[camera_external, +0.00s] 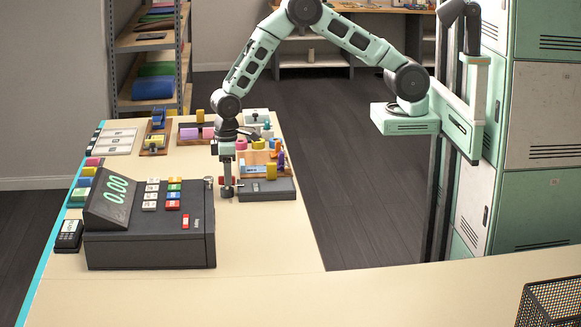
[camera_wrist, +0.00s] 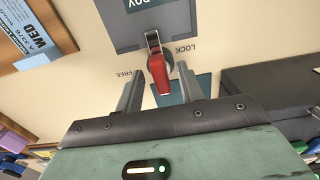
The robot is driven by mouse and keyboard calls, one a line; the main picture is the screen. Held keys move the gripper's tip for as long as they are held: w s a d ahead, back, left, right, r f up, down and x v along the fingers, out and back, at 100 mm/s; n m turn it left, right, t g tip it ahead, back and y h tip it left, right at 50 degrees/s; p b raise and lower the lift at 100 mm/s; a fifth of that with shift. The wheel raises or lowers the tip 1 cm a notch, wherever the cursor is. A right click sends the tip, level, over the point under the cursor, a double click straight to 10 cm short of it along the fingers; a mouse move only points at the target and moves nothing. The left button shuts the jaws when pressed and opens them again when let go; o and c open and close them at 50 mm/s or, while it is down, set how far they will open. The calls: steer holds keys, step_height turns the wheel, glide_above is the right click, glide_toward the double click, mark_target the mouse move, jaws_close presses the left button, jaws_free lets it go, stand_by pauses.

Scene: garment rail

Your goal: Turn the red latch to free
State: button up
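The red latch (camera_wrist: 159,72) shows in the wrist view, with a red handle and a metal end by a grey plate. Upside-down print reads LOCK to its upper right and FREE to its left. The handle points down the picture, between the two words. My gripper (camera_wrist: 161,80) is open, with one finger on each side of the handle; I cannot tell whether either finger touches it. In the external view my gripper (camera_external: 227,188) points down just right of the cash register, with a small red part beside it; the latch is not clear there.
The black cash register (camera_external: 150,245) stands close on the left. A dark grey box (camera_external: 283,190) lies just right of my gripper. Several small coloured items crowd the counter behind. The counter's front (camera_external: 250,290) is clear, with a mesh basket (camera_external: 552,303) at far right.

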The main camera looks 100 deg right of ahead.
jaws_close()
steer(key=shift+n, duration=0.3)
steer(key=n+b, duration=0.1)
steer(key=n, duration=0.1)
steer(key=shift+n, duration=0.4)
steer(key=n, duration=0.4)
steer(key=shift+d+n, duration=0.1)
steer(key=shift+n, duration=0.2)
steer(key=n, duration=0.4)
steer(key=shift+w+r+n, duration=0.1)
steer(key=shift+n, duration=0.2)
steer(key=shift+d+n, duration=0.1)
steer(key=shift+n, duration=1.7)
steer(key=shift+w, duration=0.1)
